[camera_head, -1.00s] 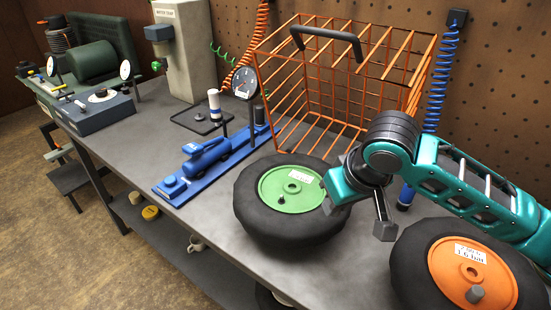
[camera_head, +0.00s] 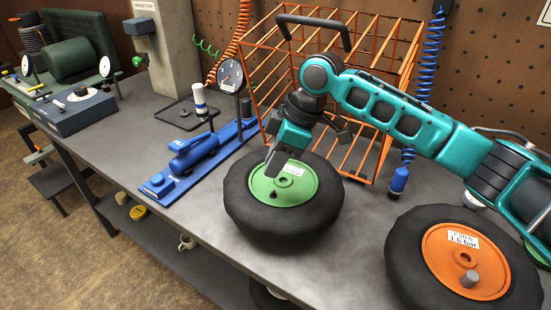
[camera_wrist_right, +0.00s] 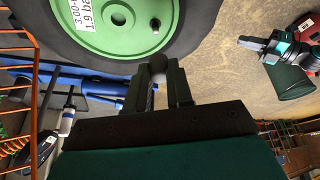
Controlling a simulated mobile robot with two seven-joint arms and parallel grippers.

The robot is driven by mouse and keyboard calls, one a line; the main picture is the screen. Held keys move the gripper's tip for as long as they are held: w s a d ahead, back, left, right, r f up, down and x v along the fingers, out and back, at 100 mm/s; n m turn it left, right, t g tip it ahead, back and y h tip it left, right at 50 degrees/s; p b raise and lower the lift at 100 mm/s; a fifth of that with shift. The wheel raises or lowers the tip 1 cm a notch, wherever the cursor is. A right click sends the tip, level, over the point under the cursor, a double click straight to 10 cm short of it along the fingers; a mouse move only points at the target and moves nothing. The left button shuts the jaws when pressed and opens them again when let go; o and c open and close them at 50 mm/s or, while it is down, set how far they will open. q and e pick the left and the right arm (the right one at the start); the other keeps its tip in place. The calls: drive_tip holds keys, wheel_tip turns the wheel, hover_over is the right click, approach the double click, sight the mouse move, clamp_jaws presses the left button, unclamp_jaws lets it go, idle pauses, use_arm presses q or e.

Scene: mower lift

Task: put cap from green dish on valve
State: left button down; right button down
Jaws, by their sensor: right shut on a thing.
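The green-hubbed wheel (camera_head: 297,185) lies on the bench with a short dark valve stem (camera_head: 275,195) on its hub. The valve also shows in the right wrist view (camera_wrist_right: 155,24). My right gripper (camera_head: 271,168) is over the hub's far left part, near the valve. In the wrist view it is shut on a small grey cap (camera_wrist_right: 157,66), apart from the valve. A green edge (camera_head: 537,258) at the far right may be the dish; it is mostly hidden. A teal and black part (camera_wrist_right: 275,48) in the wrist view looks like my left gripper; its jaw state is unclear.
An orange-hubbed wheel (camera_head: 440,250) lies at the right front. An orange wire basket (camera_head: 375,60) stands behind the green wheel. A blue pump (camera_head: 195,150) with a gauge (camera_head: 230,75) is to the left. Bare bench lies between the wheels.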

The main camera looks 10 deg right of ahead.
sight(275, 190)
drive_tip(key=shift+f+b, duration=1.35)
drive_tip(key=shift+b, duration=0.2)
drive_tip(key=shift+f+p, duration=0.3)
drive_tip(key=shift+f, duration=0.35)
drive_tip(key=shift+p, duration=1.35)
drive_tip(key=shift+f, duration=1.2)
idle(0.5)
drive_tip(key=c, duration=0.9)
unclamp_jaws()
drive_tip(key=shift+c, duration=0.2)
drive_tip(key=shift+f, duration=0.1)
